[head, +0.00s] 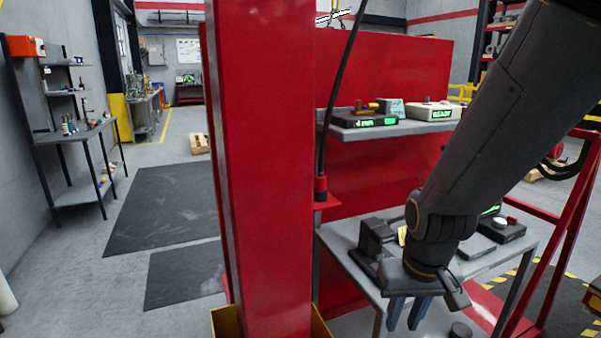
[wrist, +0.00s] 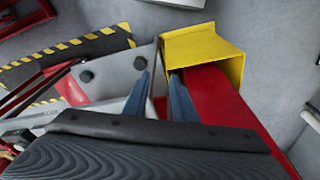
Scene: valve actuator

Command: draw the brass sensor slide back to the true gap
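In the head view a small brass piece (head: 366,105), which looks like the sensor slide, sits on top of a black unit (head: 362,121) with lit green readouts. One readout seems to say "4 mm". This unit stands on the upper grey shelf (head: 395,129). My gripper (head: 407,314) points down, low and to the right of the slide, by the lower bench. Its two blue fingers are apart with nothing between them. The wrist view also shows the spread, empty fingers (wrist: 161,90). The slide does not show there.
A pale box reading "READY" (head: 434,111) stands right of the unit. A red post (head: 258,170) with a yellow foot (wrist: 205,45) rises left of the bench (head: 350,250). Black devices (head: 374,238) stand on the bench. A black cable hangs beside the post.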

